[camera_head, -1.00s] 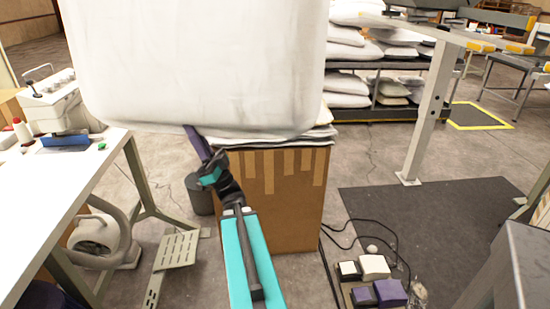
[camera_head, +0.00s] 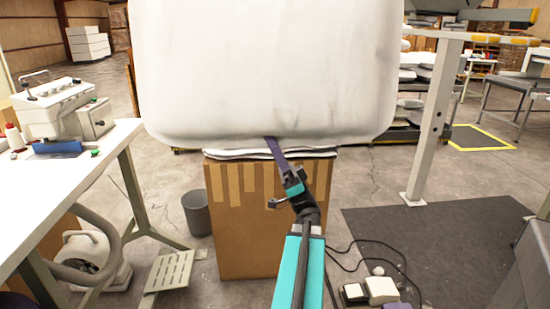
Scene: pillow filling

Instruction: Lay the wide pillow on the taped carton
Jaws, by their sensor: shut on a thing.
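A wide white pillow (camera_head: 265,70) hangs upright in front of me and fills the upper middle of the head view. My gripper (camera_head: 274,143) is at the pillow's lower edge and is shut on it; its fingertips are partly hidden there. The taped carton (camera_head: 240,228), brown with several strips of tan tape near its top, stands on the floor below and behind the pillow. White flat layers (camera_head: 225,154) lie on the carton's top. The pillow hides most of that top, and I cannot tell whether the pillow touches it.
A white table (camera_head: 75,175) with a sewing machine (camera_head: 60,108) stands at left. A grey bin (camera_head: 196,212) is left of the carton. A pale post (camera_head: 435,120) rises at right beside a dark mat (camera_head: 450,240). Foot pedals and cables (camera_head: 380,288) lie at lower right.

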